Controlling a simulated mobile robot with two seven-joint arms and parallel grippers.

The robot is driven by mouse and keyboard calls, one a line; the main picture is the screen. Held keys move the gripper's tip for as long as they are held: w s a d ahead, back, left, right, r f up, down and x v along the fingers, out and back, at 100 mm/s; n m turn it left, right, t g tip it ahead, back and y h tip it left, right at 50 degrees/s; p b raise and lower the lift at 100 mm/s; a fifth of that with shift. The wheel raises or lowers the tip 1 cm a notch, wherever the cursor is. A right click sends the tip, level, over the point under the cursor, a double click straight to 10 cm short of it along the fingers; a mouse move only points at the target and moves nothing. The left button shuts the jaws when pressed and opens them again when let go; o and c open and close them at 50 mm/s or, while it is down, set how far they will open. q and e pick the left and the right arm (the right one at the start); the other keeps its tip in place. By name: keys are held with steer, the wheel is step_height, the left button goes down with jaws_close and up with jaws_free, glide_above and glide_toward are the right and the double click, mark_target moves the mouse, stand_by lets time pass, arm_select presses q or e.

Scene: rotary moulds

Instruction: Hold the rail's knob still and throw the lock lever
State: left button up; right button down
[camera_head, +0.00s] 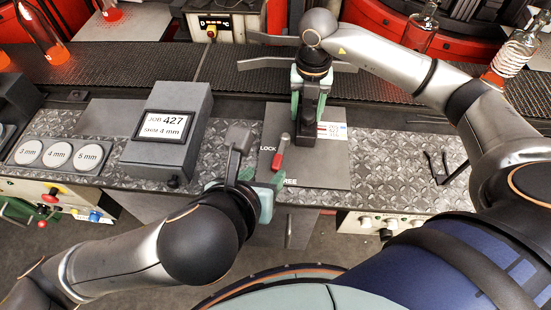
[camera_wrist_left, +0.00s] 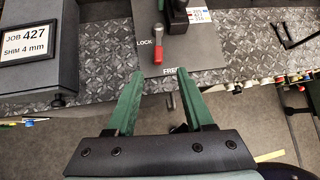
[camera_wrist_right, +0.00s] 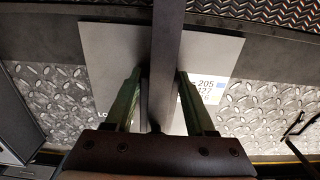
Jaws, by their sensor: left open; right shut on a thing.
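The lock lever (camera_head: 279,154) has a red grip and sits on a grey plate (camera_head: 325,172) marked LOCK and FREE. Its red grip also shows in the left wrist view (camera_wrist_left: 158,53), pointing toward my side, between the two words. My left gripper (camera_wrist_left: 160,75) is open and empty, just short of the lever, with its fingertips either side of the lever's line. My right gripper (camera_head: 309,92) points down at the dark upright post (camera_head: 308,122) on the plate. It is shut on the rail's knob, which its fingers and a dark bar (camera_wrist_right: 166,60) mostly hide.
A display box (camera_head: 168,140) reading JOB 427, SHIM 4 mm stands left of the plate. Shim discs (camera_head: 58,154) lie farther left. A black forked holder (camera_head: 437,167) is at the right.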

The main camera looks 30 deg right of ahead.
mark_target(276, 160)
arm_select(q)
steer(key=shift+m, duration=0.7)
steer(key=x, duration=1.1)
steer(key=shift+w+f, duration=0.1)
steer(key=shift+f, duration=0.2)
steer(key=shift+a, duration=0.1)
jaws_close()
stand_by(0.4)
